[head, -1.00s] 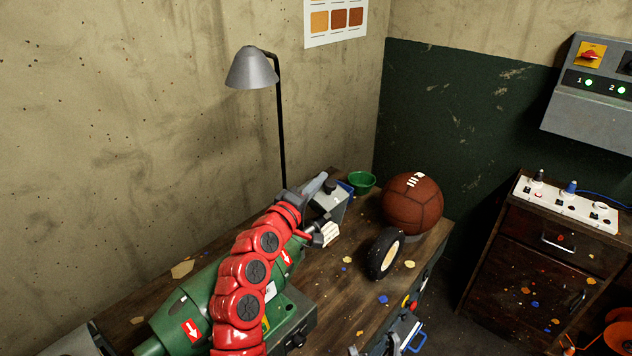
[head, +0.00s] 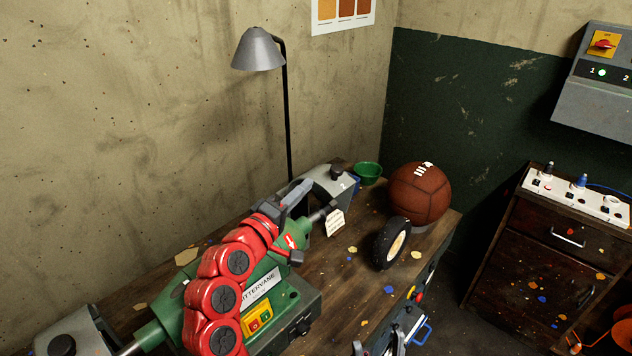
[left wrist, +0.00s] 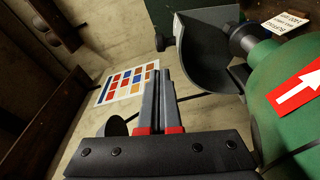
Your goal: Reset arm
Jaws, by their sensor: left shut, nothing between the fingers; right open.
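My left gripper (head: 298,194) is at the end of the red arm, above the green machine (head: 178,318) on the bench. It is shut with nothing between the fingers; in the left wrist view (left wrist: 158,85) the two grey fingers lie together. The grey guard (left wrist: 205,45) of the machine is just right of the fingers there. My right gripper (head: 377,344) shows only partly at the bottom edge of the head view, by the bench's front; its fingers are apart, and its arm is out of frame.
A brown laced leather ball (head: 420,194) and a black wheel (head: 391,243) stand on the bench's right end. A green bowl (head: 368,172) is behind. A grey lamp (head: 259,50) rises at the wall. A dark cabinet (head: 540,260) stands right, beyond a floor gap.

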